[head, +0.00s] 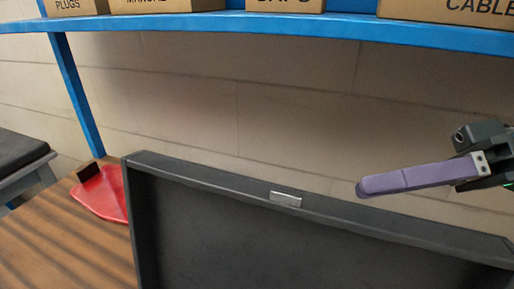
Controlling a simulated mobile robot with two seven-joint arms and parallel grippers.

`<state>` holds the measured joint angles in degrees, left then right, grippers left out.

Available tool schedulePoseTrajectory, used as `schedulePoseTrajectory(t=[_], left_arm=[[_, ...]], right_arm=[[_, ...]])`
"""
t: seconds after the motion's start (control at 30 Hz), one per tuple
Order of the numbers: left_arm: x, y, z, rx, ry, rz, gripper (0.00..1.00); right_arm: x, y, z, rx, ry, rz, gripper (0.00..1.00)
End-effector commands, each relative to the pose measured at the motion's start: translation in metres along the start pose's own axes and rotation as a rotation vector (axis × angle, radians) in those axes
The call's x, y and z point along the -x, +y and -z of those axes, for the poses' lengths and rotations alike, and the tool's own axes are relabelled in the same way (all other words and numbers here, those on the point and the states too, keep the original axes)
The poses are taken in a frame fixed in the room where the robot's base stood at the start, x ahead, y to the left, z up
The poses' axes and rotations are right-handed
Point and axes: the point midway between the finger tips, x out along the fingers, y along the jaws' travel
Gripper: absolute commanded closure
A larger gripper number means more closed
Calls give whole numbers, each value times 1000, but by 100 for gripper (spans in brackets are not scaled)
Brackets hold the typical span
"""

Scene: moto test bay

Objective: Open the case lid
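The dark grey case lid (330,250) stands raised in the head view, with its hollow inner side towards me. A small silver latch plate (286,199) sits on its top rim. The rest of the case is below the picture. My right gripper (362,190) is at the right, its purple fingers pointing left, above the lid's rim and apart from it in the picture. The fingers overlap from this side, so I cannot tell whether they are open or shut. No object shows at their tips. My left gripper is not in view.
A wooden bench top (75,240) shows at the left, with a red flat item (104,195) beside the lid. A blue shelf (290,25) with labelled cardboard boxes (165,6) crosses the top. A pale block wall stands behind. A dark padded bench (20,158) is at far left.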

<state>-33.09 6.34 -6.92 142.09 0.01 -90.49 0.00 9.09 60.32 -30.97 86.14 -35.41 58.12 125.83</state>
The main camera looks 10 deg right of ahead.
Motion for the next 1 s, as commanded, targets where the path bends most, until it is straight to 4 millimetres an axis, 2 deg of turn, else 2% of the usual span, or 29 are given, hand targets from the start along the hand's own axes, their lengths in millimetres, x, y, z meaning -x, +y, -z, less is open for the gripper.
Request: schedulePoseTrajectory(t=[0.3, 0.5, 0.83, 1.0], left_arm=[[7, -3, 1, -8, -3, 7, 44], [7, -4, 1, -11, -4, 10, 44], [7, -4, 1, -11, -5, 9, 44], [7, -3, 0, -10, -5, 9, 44]], right_arm=[[-60, -2, 2, 2, 2, 5, 73], [-83, -1, 1, 2, 1, 2, 73], [-88, 0, 0, 2, -1, 0, 73], [-87, 0, 0, 2, -1, 0, 91]])
